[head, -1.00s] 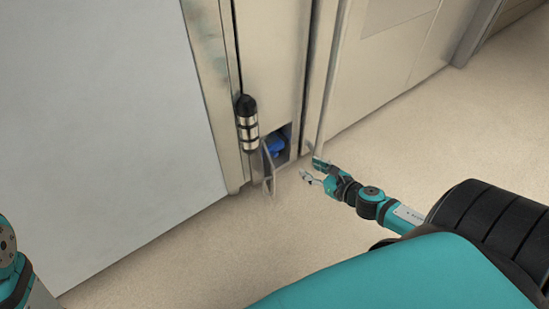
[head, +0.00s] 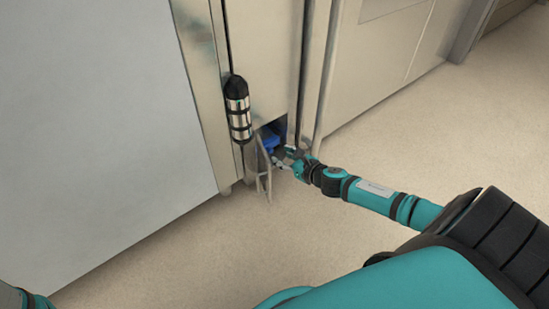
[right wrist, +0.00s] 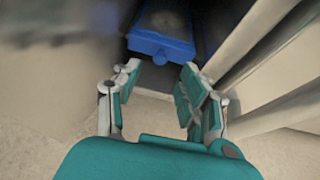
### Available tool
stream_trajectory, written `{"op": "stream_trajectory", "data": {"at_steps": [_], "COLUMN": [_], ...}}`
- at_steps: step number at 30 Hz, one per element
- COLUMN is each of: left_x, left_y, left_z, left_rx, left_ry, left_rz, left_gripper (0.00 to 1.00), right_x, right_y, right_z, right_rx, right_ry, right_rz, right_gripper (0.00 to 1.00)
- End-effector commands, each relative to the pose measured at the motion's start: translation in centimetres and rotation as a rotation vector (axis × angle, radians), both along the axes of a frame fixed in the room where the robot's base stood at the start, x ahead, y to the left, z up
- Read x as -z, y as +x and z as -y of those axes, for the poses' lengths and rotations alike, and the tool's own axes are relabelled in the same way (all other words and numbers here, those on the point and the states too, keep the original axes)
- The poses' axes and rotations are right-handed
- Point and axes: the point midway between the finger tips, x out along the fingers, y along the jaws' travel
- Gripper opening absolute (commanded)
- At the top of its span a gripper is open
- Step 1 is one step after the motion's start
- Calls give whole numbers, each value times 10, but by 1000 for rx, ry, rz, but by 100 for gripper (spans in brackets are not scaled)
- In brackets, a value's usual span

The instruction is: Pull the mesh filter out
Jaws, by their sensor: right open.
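The mesh filter looks like a blue frame (head: 268,141) inside a low opening at the foot of the metal unit. In the right wrist view it is a blue box-like piece (right wrist: 160,46) with a paler inner area and a small tab at its front. My right gripper (head: 283,158) is at the mouth of the opening, just right of and in front of the blue piece. In the right wrist view the gripper (right wrist: 160,79) is open and empty, its fingers on either side of the tab and short of it. My left gripper is out of view.
A black and silver cylinder (head: 238,110) is on the unit above left. A vertical metal bar (head: 325,85) rises close to the right of the gripper. The floor (head: 400,150) in front is clear.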

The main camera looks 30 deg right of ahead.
Motion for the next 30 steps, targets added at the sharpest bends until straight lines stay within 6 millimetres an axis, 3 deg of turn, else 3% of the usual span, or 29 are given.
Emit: {"op": "stream_trajectory", "data": {"at_steps": [1, 9, 21, 30], "left_x": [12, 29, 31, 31], "left_y": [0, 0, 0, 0], "left_z": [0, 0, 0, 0], "left_rx": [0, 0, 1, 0], "left_ry": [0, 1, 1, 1], "left_rz": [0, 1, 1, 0], "left_gripper": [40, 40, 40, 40], "right_x": [8, 20, 21, 21], "right_y": [11, 45, 51, 51], "right_z": [0, -3, -4, -4], "right_rx": [1, 0, 0, 0], "right_ry": [0, 0, 0, 0], "right_rz": [4, 2, 0, 0], "right_gripper": [42, 42, 42, 4]}}
